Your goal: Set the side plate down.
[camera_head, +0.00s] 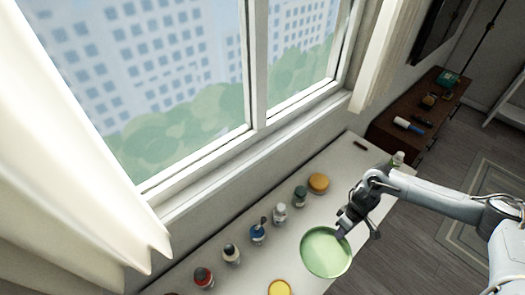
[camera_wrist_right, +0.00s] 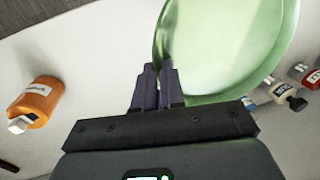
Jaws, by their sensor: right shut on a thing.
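The side plate (camera_head: 326,254) is a round, pale green plate over the white counter in the head view. My right gripper (camera_head: 342,230) is shut on its rim at the upper right edge. In the right wrist view the plate (camera_wrist_right: 225,45) fills the upper right, and the dark fingers of my right gripper (camera_wrist_right: 158,88) pinch its near edge. I cannot tell whether the plate touches the counter. My left gripper is not in view.
Several bottles and jars stand along the white counter (camera_head: 225,279), including a blue bottle (camera_head: 257,232), a red jar (camera_head: 203,277) and an orange-lidded jar (camera_head: 318,183). A yellow round item (camera_head: 279,288) is close to the plate's lower left.

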